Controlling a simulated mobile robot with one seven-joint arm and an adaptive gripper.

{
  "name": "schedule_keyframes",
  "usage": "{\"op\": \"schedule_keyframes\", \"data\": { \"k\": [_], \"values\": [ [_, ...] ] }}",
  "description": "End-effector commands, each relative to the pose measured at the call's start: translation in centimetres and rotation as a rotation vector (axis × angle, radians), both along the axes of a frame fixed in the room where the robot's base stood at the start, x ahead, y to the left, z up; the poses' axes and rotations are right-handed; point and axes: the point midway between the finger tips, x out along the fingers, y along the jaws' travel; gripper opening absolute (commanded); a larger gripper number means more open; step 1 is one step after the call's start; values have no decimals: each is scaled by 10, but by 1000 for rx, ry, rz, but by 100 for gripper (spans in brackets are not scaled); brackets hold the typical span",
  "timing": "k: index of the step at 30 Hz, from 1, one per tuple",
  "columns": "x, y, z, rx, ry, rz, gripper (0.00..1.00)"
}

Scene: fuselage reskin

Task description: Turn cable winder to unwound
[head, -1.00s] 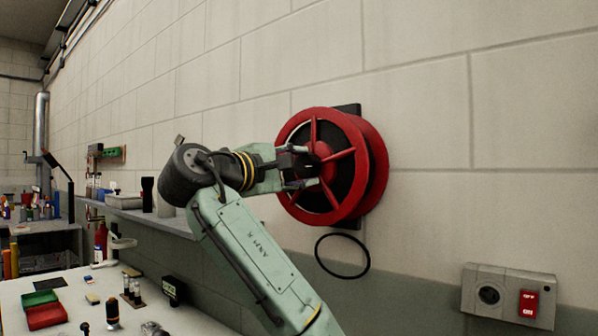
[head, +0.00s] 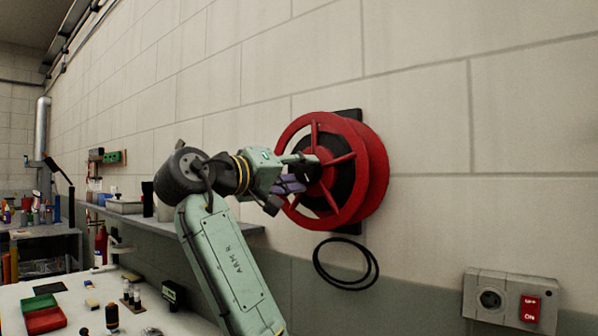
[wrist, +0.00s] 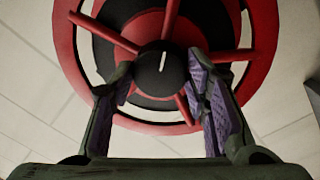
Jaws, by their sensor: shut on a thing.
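The cable winder (head: 368,165) is a red spoked reel with a dark core, fixed to a black plate on the wall. Black cable (head: 345,284) hangs below it in loops. My gripper (head: 303,172) reaches it from the left. In the wrist view my gripper (wrist: 160,68) has one finger on each side of the winder's black round hub (wrist: 161,72) and is shut on it. The hub bears a white line, nearly upright in this view. Red spokes run out from behind the hub, and the fingers hide part of them.
A grey wall box (head: 512,299) with a socket and a red switch, reading ON, is at lower right. A shelf (head: 160,222) runs along the wall at left. Below it, a white bench (head: 85,297) holds red and green trays and small items.

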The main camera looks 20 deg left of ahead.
Motion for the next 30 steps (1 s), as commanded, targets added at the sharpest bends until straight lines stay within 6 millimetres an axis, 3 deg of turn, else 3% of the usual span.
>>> {"op": "schedule_keyframes", "data": {
  "k": [30],
  "values": [
    [1, 3, 1, 907, -323, -1, 15]
  ]
}}
